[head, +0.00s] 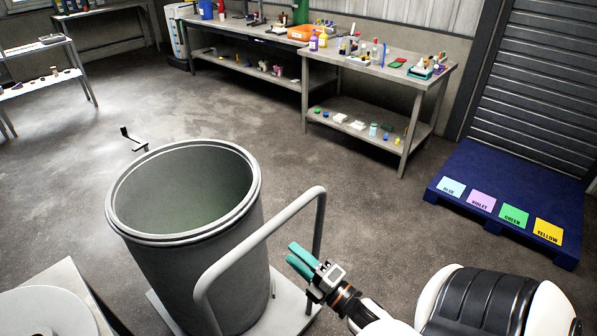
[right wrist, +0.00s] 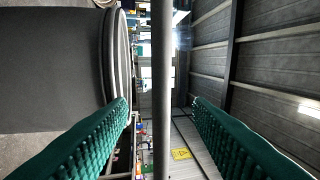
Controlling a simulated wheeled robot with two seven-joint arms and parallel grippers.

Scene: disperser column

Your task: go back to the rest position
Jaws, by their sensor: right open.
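My right gripper (head: 297,258) is in the lower middle of the head view, its two teal fingers apart and nothing held between them. It is just right of the grey tube handle (head: 262,232) of a drum cart. I cannot tell whether the bar lies within the finger reach. My left gripper is not in view.
A large open grey drum (head: 200,280) stands on the cart (head: 285,310), left of my right gripper. A workbench (head: 425,75) with bottles and small items is behind. A blue pallet (head: 500,170) with colour labels lies at right. The floor between is clear.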

